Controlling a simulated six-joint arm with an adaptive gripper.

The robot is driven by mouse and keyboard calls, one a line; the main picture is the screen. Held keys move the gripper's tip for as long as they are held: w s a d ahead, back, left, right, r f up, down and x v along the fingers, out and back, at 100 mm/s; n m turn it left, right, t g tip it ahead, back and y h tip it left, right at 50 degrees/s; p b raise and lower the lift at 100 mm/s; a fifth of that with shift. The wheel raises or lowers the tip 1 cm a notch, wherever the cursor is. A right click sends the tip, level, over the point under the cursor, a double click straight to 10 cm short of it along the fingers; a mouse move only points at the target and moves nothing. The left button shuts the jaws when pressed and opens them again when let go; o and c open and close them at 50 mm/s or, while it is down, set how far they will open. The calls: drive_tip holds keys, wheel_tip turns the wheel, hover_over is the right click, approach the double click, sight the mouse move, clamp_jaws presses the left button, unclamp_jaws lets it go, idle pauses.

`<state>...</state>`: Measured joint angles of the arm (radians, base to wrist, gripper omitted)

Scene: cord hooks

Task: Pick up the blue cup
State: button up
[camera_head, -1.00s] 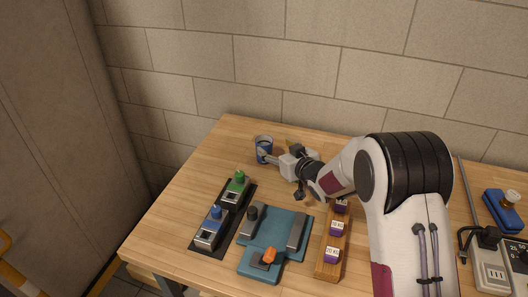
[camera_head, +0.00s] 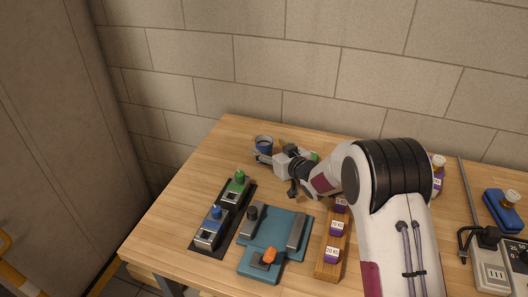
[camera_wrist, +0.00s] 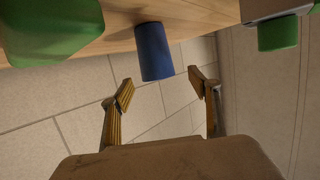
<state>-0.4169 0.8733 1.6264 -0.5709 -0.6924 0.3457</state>
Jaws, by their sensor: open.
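The blue cup (camera_head: 264,141) stands upright near the back edge of the wooden table in the head view. My gripper (camera_head: 262,158) is at the cup's near side, its fingers partly overlapping the cup's lower part in that view. In the wrist view, which looks upside down, the blue cup (camera_wrist: 154,52) shows just beyond my gripper (camera_wrist: 162,91). The two fingers are spread wide, with nothing between the tips. The cup lines up with the gap between them, a little toward the left finger. I cannot see contact.
A large green object (camera_wrist: 48,28) is close on the left in the wrist view. A black tray (camera_head: 225,215) with green and blue knobs lies nearer on the table. A teal fixture (camera_head: 275,228) and a wooden rack (camera_head: 330,250) with purple labelled items stand beside it. A wall is behind.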

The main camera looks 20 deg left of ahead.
sight(264, 142)
drive_tip(key=shift+w+a+f, duration=0.15)
drive_tip(key=shift+w+a, duration=0.05)
drive_tip(key=shift+w, duration=0.05)
idle(0.3)
drive_tip(key=shift+x, duration=2.4)
drive_tip(key=shift+w+d, duration=0.1)
drive_tip(key=shift+d, duration=0.05)
drive_tip(key=c, duration=1.1)
